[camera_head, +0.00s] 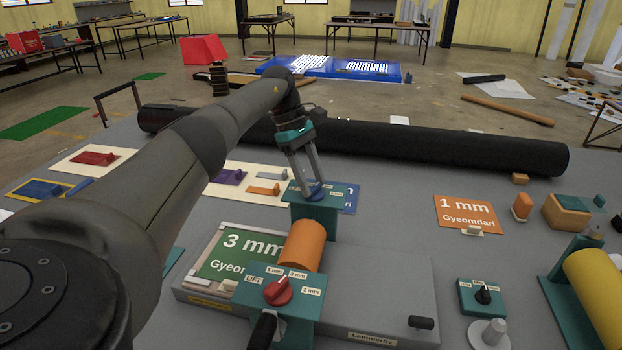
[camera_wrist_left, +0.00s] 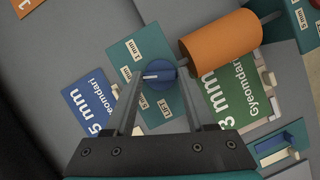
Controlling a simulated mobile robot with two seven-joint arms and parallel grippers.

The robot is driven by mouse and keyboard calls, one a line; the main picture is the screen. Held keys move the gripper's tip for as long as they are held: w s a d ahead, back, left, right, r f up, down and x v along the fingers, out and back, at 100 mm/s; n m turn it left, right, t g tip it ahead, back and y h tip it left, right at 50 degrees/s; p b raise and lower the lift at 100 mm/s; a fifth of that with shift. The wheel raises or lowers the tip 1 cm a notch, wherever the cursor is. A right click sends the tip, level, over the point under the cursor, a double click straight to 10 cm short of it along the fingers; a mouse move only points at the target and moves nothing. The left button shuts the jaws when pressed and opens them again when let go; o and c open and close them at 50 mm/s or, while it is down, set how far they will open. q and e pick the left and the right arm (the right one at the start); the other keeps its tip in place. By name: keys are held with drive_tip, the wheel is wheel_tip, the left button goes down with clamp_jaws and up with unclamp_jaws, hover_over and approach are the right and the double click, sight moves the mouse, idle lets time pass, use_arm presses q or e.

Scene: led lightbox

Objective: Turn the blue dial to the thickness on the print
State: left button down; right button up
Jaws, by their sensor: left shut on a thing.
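The blue dial (camera_head: 314,190) sits on a teal block (camera_head: 318,212) behind the orange roller (camera_head: 303,246). My left gripper (camera_head: 305,184) reaches down and is shut on the dial, with a finger on either side, as the left wrist view shows (camera_wrist_left: 156,80). A white pointer line on the dial (camera_wrist_left: 158,75) lies roughly level in that view, between the fingers. The green print (camera_head: 238,253) reads "3 mm" and lies beside the roller, partly covered. My right gripper is not in view.
A red dial (camera_head: 278,291) stands on the near teal block. A blue print (camera_head: 350,196) lies behind the far block, partly hidden. An orange "1 mm" print (camera_head: 468,213) lies right. A long black roll (camera_head: 430,145) crosses the table's back.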

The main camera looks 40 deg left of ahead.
use_arm(q)
drive_tip(key=shift+c, duration=1.2)
unclamp_jaws()
drive_tip(key=shift+r, duration=0.1)
drive_tip(key=v, duration=0.5)
drive_tip(key=shift+r, duration=0.15)
drive_tip(key=shift+p+v, duration=0.35)
drive_tip(key=shift+v, duration=0.65)
drive_tip(key=shift+a, duration=0.15)
drive_tip(key=shift+s, duration=0.1)
